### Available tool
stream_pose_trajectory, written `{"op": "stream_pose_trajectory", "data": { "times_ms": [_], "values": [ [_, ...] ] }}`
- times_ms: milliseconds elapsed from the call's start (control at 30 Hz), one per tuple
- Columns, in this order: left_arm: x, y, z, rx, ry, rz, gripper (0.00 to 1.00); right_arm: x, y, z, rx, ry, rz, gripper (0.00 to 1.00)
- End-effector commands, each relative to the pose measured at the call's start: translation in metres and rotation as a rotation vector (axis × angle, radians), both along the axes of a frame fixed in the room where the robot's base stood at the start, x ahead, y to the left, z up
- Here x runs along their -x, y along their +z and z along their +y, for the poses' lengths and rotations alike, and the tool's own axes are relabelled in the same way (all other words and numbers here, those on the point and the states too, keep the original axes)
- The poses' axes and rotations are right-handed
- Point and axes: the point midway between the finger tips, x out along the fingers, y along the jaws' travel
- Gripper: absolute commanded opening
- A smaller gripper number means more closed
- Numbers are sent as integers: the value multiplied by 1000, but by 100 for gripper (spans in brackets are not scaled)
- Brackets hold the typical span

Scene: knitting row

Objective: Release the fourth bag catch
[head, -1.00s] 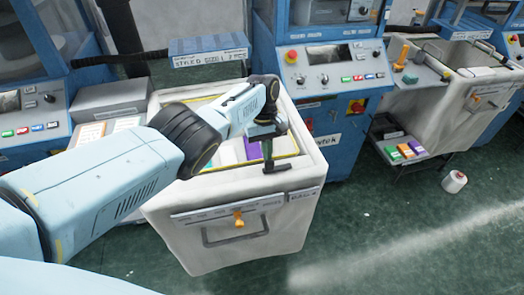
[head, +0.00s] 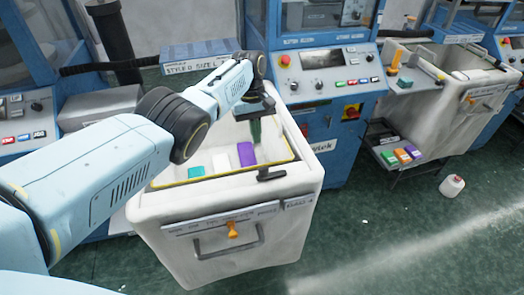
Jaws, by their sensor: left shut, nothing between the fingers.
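An orange knob (head: 232,229) is on the front, above a grey handle. My left gripper (head: 256,138) is shut and empty, pointing down over the bin's inside, behind and above the black catch and apart from it. Whether the catch is engaged cannot be told. My right gripper is not in view.
Green (head: 195,171), white (head: 220,163) and purple (head: 246,153) blocks lie inside the bin, within a yellow edge. Blue machines stand behind. The front right floor is clear.

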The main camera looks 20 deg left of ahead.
Motion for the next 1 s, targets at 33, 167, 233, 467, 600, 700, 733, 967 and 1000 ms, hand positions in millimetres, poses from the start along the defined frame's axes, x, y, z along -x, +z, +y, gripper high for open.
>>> {"op": "stream_pose_trajectory", "data": {
  "times_ms": [33, 167, 233, 467, 600, 700, 733, 967, 1000],
  "values": [
    [-2, 11, 2, 0, 1, 0, 0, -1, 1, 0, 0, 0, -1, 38],
    [-7, 32, 4, -1, -1, 1, 0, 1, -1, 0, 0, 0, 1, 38],
    [-8, 39, 5, -1, -2, 2, 0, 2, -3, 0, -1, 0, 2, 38],
    [-10, 50, 6, 0, -2, 4, 0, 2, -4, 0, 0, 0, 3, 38],
    [-10, 50, 6, 0, -2, 4, 0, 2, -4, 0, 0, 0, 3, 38],
    [-10, 50, 6, 0, -2, 4, 0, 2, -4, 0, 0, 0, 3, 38],
    [-10, 50, 6, 0, -2, 4, 0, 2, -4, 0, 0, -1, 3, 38],
    [-10, 49, 6, -1, -2, 5, 0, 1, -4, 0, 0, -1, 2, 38],
    [-10, 49, 6, -1, -2, 5, 0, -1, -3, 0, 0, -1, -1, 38]
  ]
}}
